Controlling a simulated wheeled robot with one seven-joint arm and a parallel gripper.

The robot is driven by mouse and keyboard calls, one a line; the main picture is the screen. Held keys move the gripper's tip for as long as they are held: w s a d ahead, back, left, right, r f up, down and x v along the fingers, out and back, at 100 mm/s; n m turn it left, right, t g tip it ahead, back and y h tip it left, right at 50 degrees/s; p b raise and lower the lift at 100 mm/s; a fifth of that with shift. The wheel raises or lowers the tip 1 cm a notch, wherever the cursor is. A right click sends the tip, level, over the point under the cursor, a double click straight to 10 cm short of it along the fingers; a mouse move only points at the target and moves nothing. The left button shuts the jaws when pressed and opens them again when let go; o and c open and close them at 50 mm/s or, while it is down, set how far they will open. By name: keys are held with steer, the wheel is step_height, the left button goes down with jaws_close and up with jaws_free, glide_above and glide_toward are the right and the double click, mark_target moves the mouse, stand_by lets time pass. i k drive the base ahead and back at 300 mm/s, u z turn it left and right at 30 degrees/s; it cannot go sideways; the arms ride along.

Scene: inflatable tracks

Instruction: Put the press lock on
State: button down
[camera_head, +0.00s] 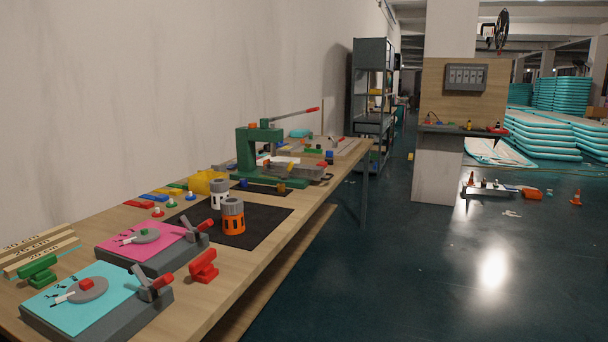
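A green press (261,153) with a long grey lever stands toward the far part of the long wooden workbench. The lever rises to the right and ends in a red grip (313,110). A grey slide or bed (300,170) sits at the press's base, with small yellow and blue parts near it. I cannot tell which part is the press lock. A red clip-like piece (203,266) and a green one (38,270) lie on the near part of the bench. My gripper is not in view.
Grey fixtures with a cyan sheet (85,295) and a pink sheet (145,242) fill the near bench. Grey-and-white and orange canisters (233,217) stand on a black mat (262,218). A control box (465,77) hangs on a pillar panel. The floor (430,270) right of the bench is clear.

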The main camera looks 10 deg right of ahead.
mark_target(289, 168)
steer(key=z, duration=1.15)
steer(key=i, duration=1.75)
steer(key=u, duration=0.85)
steer(key=i, duration=0.7)
steer(key=u, duration=0.8)
